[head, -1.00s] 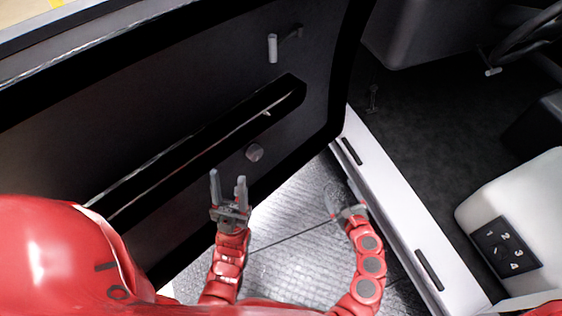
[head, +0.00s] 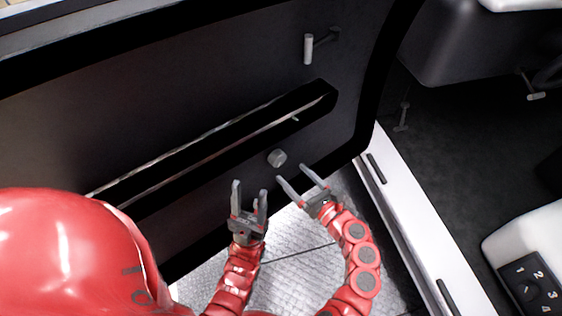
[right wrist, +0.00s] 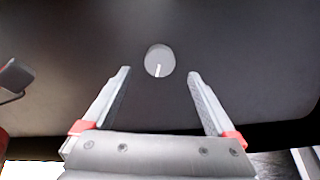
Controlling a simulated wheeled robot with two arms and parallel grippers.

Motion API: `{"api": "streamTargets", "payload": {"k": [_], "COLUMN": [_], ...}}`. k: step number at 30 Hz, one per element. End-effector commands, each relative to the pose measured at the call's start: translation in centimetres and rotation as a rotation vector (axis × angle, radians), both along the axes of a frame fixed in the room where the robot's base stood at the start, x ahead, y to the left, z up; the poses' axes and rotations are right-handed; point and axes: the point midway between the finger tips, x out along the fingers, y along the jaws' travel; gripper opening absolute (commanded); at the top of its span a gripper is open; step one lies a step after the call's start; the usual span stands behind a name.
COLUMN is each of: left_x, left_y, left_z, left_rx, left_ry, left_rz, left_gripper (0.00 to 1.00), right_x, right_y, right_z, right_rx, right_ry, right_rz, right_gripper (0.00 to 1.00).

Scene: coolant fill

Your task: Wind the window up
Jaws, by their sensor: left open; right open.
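The open door's dark inner panel (head: 190,120) fills the upper left of the head view. A crank with a light grip (head: 309,49) sits near its top right. A round grey knob (head: 276,158) is lower, below the armrest. In the right wrist view the knob (right wrist: 160,56) has a white mark and lies just beyond and between the fingertips. My right gripper (head: 291,173) is open, empty and pointing at the knob, apart from it as far as I can tell. My left gripper (head: 250,187) is open and empty, left of it. No window glass is clearly seen.
A long black armrest (head: 318,97) with a slot crosses the door above the knob. The white door sill (head: 398,215) and cab floor are at right. A seat base with a numbered dial panel (head: 532,285) is at lower right. The metal floor (head: 300,255) below is clear.

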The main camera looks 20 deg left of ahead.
Motion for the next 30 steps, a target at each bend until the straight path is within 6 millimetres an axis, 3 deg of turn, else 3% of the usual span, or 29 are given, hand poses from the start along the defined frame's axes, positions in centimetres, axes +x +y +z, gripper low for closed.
{"api": "streamTargets", "payload": {"k": [3,9,22,30], "left_x": [0.0,0.0,0.0,0.0], "left_y": [0.0,0.0,0.0,0.0], "left_z": [-0.5,-0.9,-0.9,-0.9], "left_rx": [0.000,0.000,0.000,0.000], "left_ry": [0.000,0.000,0.000,0.000], "left_rz": [0.000,0.000,0.000,0.000], "left_gripper": [0.50,0.50,0.50,0.50], "right_x": [1.4,3.1,3.8,3.8], "right_y": [2.4,4.8,5.6,5.6], "right_z": [-0.1,-0.2,0.0,-0.1], "right_rx": [-0.001,-0.003,-0.002,-0.002], "right_ry": [-0.002,-0.001,-0.001,0.000], "right_rz": [0.008,0.005,-0.001,-0.001], "right_gripper": [0.92,0.92,0.92,0.45]}}
